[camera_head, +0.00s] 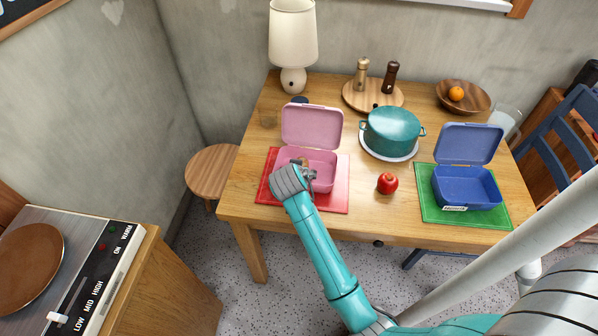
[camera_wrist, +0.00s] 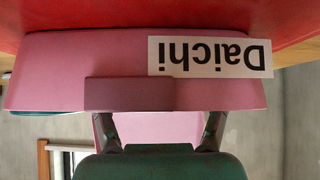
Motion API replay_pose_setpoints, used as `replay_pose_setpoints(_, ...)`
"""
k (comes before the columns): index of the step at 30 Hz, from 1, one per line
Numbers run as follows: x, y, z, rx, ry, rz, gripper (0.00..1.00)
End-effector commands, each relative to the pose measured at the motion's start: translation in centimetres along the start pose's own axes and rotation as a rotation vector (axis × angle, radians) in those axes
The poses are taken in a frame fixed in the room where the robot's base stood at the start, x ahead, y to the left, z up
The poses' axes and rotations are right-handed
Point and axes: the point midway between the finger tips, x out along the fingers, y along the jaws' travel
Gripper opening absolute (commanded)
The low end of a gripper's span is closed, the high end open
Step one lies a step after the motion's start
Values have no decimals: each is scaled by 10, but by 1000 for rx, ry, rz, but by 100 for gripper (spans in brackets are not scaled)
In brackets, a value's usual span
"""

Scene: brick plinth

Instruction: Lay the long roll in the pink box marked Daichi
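The pink box (camera_head: 309,180) stands on a red mat with its lid (camera_head: 311,127) raised at the back. In the wrist view its front wall (camera_wrist: 60,75) fills the upper part, with the label "Daichi" (camera_wrist: 210,57) upside down. My gripper (camera_head: 305,171) is at the box's opening, over its front left part. In the wrist view my gripper's finger links are spread apart, and their tips are hidden behind the front wall. A small tan-brown patch (camera_head: 302,161) shows beside the gripper; it may be part of the long roll, but I cannot tell whether it touches the fingers.
The red mat (camera_head: 335,200) lies under the pink box. A red apple (camera_head: 387,183) and a teal pot (camera_head: 392,130) are to its right. An open blue box (camera_head: 466,190) stands on a green mat (camera_head: 432,213). A lamp (camera_head: 293,40) stands behind.

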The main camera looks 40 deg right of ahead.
Motion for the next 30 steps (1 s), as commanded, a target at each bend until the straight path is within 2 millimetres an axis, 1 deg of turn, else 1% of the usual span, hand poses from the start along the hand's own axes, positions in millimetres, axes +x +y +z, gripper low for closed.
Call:
replay_pose_setpoints(8, -1, 0, -1, 0, 1, 0, 76)
replay_pose_setpoints(11, -6, 0, -2, -1, 1, -1, 76)
replay_pose_setpoints(14, -20, -1, -2, -1, 2, -3, 76)
replay_pose_setpoints(24, -87, -1, -2, 0, 1, -3, 76)
replay_pose_setpoints(27, -102, -1, -2, 0, 1, -3, 76)
replay_pose_setpoints(30, -113, 0, -2, 0, 1, -1, 76)
